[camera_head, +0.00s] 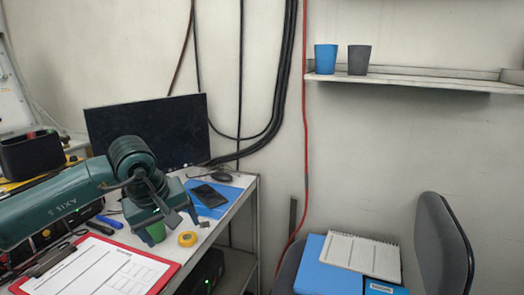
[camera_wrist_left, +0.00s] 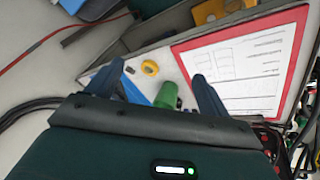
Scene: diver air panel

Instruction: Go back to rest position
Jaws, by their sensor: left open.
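My left arm comes in from the left in the head view, and its gripper (camera_head: 182,217) hangs over the desk (camera_head: 232,215), pointing down. In the left wrist view the two fingers of the gripper (camera_wrist_left: 160,80) stand wide apart with nothing held between them. A green cylindrical object (camera_wrist_left: 166,96) shows beyond the fingers; in the head view it is partly hidden beside the gripper (camera_head: 155,232). A yellow tape roll (camera_head: 187,239) lies just right of it. My right gripper is in neither view.
A monitor (camera_head: 185,125) stands behind the arm. A red clipboard (camera_head: 170,271) lies at the desk front, a phone (camera_head: 210,196) on a blue folder farther back. A chair (camera_head: 440,245) stands right. A wall shelf (camera_head: 420,82) holds a blue cup (camera_head: 326,58) and grey cup (camera_head: 359,60).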

